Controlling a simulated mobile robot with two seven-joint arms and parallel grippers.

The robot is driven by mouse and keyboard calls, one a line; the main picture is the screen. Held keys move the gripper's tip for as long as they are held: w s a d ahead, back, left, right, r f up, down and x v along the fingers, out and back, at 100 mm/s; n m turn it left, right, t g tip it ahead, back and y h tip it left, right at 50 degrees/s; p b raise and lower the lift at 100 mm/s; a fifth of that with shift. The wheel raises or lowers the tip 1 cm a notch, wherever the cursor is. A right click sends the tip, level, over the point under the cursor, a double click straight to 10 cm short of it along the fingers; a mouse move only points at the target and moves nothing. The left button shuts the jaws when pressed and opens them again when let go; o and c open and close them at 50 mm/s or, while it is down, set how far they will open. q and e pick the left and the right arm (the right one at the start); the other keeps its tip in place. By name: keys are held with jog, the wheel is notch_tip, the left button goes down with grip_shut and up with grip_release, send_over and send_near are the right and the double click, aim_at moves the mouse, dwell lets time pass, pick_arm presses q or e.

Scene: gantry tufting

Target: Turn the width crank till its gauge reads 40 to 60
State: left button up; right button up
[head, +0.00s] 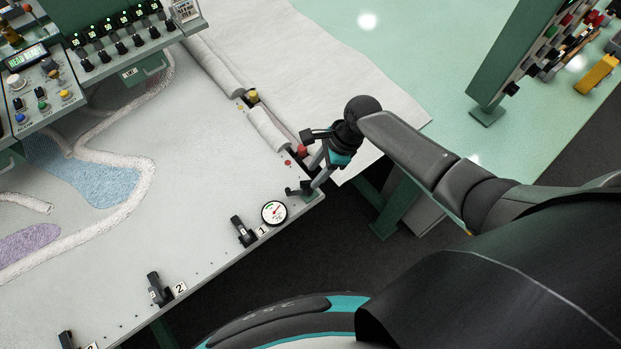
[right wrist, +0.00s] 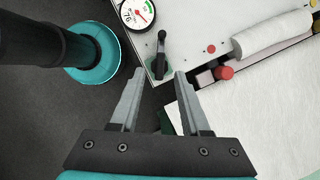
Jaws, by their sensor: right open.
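The width crank (right wrist: 160,56) is a small black handle on a green base at the table corner; in the head view (head: 299,190) it is partly covered by my right gripper. My right gripper (right wrist: 159,76) is open and empty. In the right wrist view its fingertips lie either side of the crank's base end, with no clear contact. It also shows in the head view (head: 316,172) over the table corner. The round white gauge (head: 274,212) beside the crank has a green arc and a red needle, also in the right wrist view (right wrist: 138,14); its reading is too small to tell. My left gripper is out of view.
Black clamps, one near label 1 (head: 243,231) and one near label 2 (head: 157,289), line the front edge of the table. A red knob (head: 302,151) and white rolls (head: 268,130) lie behind the crank. A control panel (head: 38,88) stands at left.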

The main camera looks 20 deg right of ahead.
aim_at(309, 182)
jog(key=shift+b+x, duration=0.35)
jog(key=shift+x, duration=1.55)
grip_shut()
